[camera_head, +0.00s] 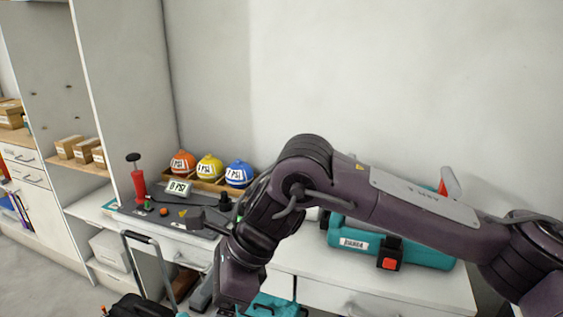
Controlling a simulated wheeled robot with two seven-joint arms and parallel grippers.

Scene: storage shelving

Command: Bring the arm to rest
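My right arm comes in from the right edge, reaches left across the counter to its bent elbow, then turns down towards the bottom of the picture. Its lower end is cut off or hidden there, and I cannot make out the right gripper. My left arm and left gripper are not in view.
Balls (209,167) in orange, yellow and blue sit in a wooden rack behind a pump station (160,209) with a red cylinder (139,186). A teal case (423,254) lies behind my arm on the white counter (430,290). A black case (135,306) stands lower left.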

